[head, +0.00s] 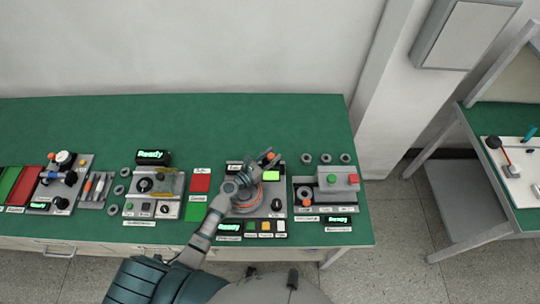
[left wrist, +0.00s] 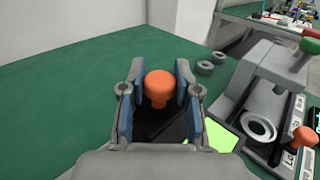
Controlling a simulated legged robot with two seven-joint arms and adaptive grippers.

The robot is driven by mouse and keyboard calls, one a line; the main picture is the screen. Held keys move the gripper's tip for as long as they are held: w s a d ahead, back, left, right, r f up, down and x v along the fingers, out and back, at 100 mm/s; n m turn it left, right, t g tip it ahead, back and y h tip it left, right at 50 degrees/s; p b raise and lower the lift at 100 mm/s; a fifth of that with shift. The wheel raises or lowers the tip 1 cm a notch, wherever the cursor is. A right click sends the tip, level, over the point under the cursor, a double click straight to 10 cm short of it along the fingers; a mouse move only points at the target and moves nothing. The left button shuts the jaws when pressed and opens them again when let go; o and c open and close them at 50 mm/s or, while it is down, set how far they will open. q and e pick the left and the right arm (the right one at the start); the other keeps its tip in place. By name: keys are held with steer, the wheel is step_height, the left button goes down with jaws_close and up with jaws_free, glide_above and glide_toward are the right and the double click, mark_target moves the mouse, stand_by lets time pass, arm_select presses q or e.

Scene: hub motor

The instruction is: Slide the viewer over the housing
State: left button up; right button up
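My left gripper (head: 268,160) reaches over the station with a lit yellow-green screen (head: 271,175). In the left wrist view its blue-padded fingers (left wrist: 158,95) are apart on either side of an orange knob (left wrist: 158,88), with narrow gaps showing. The knob also shows in the head view (head: 271,156), at the station's back. A round grey part with an orange ring (head: 270,203) sits below my wrist, partly hidden by my arm. I cannot tell for sure which parts are the viewer and the housing. My right gripper is not in view.
To the right stands a grey station with red and green buttons (head: 338,182) and loose grey rings (head: 325,158) behind it. To the left are red and green pads (head: 200,183) and a station with a yellow clear cover (head: 172,183). The green table's back (head: 220,120) is clear.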

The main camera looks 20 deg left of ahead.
arm_select(q)
steer(key=shift+w+d+r, duration=0.1)
steer(key=shift+d+r, duration=0.1)
steer(key=shift+d, duration=0.4)
jaws_close()
steer(key=shift+a, duration=0.1)
steer(key=s+a, duration=0.1)
steer(key=a, duration=0.2)
steer(key=s+a+b, duration=0.1)
steer(key=a, duration=0.3)
steer(key=s+a, duration=0.1)
steer(key=a, duration=0.3)
steer(key=shift+f+b, duration=0.1)
steer(key=shift+b, duration=0.25)
steer(key=shift+a, duration=0.2)
steer(key=shift+d, duration=0.1)
steer(key=o, duration=0.9)
jaws_free()
steer(key=shift+s+a, duration=0.15)
steer(key=shift+a, duration=0.25)
steer(key=shift+v, duration=6)
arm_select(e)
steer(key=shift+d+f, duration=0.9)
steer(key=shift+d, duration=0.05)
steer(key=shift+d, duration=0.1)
